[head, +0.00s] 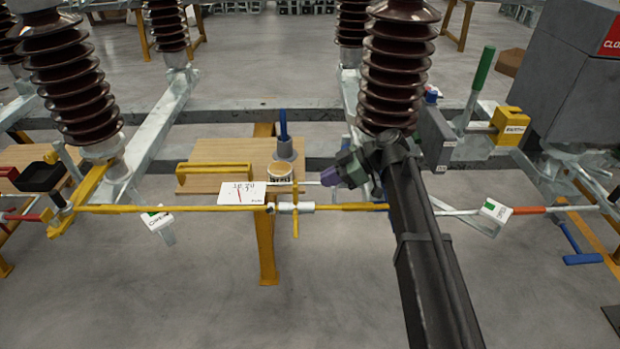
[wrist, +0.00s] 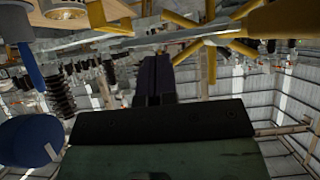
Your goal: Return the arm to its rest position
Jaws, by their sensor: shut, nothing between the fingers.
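My arm reaches up from the bottom right of the head view. My gripper (head: 332,177), with purple fingertips, is at its end and points left, beside the lower end of the brown ribbed insulator (head: 390,80). It is just above the yellow horizontal rod (head: 350,207). In the wrist view, its dark purple fingers (wrist: 153,75) lie together with nothing between them. Whether my gripper touches the rod or frame cannot be told.
A wooden board (head: 215,155) with a yellow handle and a blue-handled part (head: 284,145) lies left of my gripper. A white card (head: 242,193) hangs near the rod. A green-handled lever (head: 482,70) and grey cabinet (head: 575,75) stand right. Open floor lies in front.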

